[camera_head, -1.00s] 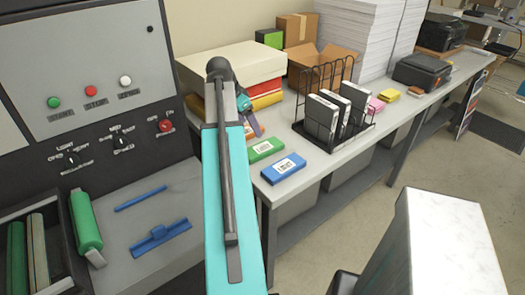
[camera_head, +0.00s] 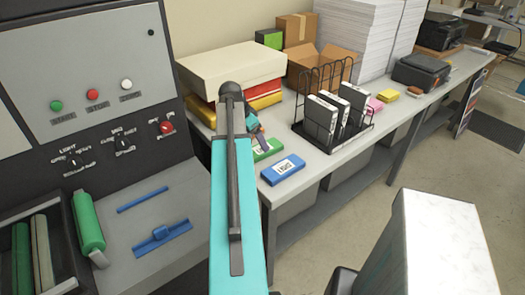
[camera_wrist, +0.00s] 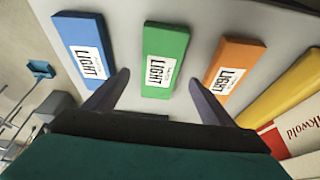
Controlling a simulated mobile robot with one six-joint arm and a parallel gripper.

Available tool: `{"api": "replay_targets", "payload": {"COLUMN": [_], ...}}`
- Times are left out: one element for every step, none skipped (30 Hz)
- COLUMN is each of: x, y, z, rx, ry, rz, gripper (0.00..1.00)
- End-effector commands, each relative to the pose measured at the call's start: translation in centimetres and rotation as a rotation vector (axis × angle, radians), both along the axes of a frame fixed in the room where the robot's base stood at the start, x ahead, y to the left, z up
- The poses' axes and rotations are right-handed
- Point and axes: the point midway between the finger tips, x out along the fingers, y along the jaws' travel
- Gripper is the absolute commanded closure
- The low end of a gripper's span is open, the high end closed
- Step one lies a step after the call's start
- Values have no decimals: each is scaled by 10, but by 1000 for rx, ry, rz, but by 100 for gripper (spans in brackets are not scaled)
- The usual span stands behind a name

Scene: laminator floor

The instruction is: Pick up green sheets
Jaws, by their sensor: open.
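The green sheets pack (camera_wrist: 166,58) lies flat on the table, with a white label reading LIGHT, between a blue pack (camera_wrist: 85,48) and an orange pack (camera_wrist: 234,66) in the wrist view. In the head view the green pack (camera_head: 266,150) is partly hidden behind my arm, beside the blue pack (camera_head: 283,170). My gripper (camera_wrist: 157,88) is open and empty. Its two fingers show on either side of the green pack's near end in the wrist view, apart from it. In the head view my gripper (camera_head: 259,136) is partly hidden by my arm.
A black wire rack (camera_head: 335,130) with grey binders stands right of the packs. Stacked boxes (camera_head: 232,68) stand behind my arm. Pink and yellow packs (camera_head: 389,96) and a printer (camera_head: 420,72) sit farther along the table (camera_head: 345,152). A control panel (camera_head: 85,75) stands at left.

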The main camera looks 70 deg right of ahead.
Motion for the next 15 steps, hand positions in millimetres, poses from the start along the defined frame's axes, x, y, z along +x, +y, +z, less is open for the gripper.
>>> {"api": "replay_targets", "payload": {"x": [0,-1,-1,-1,-1,-1,-1,-1,-1,-1,-1,-1,-1,-2,-2], "y": [0,0,-1,-1,-1,-1,-1,-1,-1,-1,-1,-1,-1,-1,-2], "z": [-1,-1,-2,-2,-2,-2,-2,-2,-2,-2,-2,-2,-2,-3,-4], "rx": [0,0,0,0,0,0,0,0,0,0,0,0,0,2,2], "ry": [0,0,0,0,0,0,0,0,0,0,0,0,0,1,1], "rz": [0,0,-1,-1,-1,-1,-1,-1,-1,-1,-1,-1,-1,-2,-2], "gripper": [23,23,23,23,23,23,23,23,23,23,23,23,23,23,23]}}
